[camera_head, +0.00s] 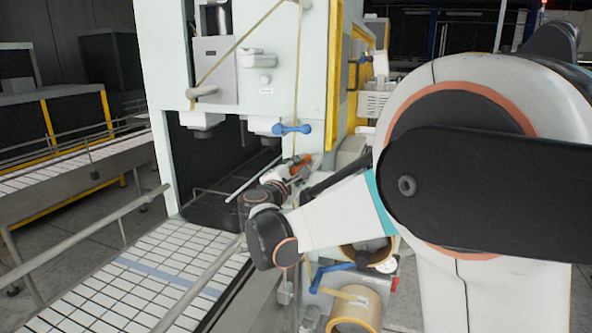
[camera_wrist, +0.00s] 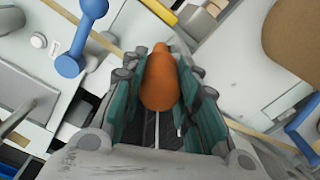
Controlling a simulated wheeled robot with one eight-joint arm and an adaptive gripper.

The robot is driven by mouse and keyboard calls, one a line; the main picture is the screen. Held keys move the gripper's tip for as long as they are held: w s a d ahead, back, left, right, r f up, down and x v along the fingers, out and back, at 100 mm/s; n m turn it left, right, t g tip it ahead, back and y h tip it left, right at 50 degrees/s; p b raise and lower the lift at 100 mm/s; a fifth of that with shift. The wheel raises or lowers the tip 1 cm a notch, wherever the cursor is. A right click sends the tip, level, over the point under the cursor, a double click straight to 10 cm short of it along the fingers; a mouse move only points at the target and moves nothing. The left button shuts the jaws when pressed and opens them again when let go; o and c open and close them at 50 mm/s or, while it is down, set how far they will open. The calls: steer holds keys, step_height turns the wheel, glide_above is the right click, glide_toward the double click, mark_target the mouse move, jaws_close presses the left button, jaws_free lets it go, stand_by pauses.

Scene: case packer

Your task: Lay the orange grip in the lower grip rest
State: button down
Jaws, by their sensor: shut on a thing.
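The orange grip (camera_wrist: 160,82) lies lengthwise between the two green-padded fingers of my gripper (camera_wrist: 160,75) in the wrist view. My gripper is shut on it, and the rounded thick end is toward the palm. In the head view my gripper (camera_head: 293,172) is beside the pale machine's lower front corner, and a small orange part of the grip (camera_head: 301,164) shows there. The grip is held in the air, apart from the machine as far as I can tell. I cannot make out the lower grip rest for certain in either view.
Tape rolls (camera_head: 355,308) and another blue lever (camera_head: 330,273) sit below. A railed conveyor (camera_head: 150,280) runs at the left.

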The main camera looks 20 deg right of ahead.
steer(key=shift+r, duration=0.1)
steer(key=shift+w+d+r+p, duration=0.1)
steer(key=shift+r+p, duration=0.75)
steer(key=shift+r, duration=0.55)
steer(key=v, duration=1)
stand_by(0.4)
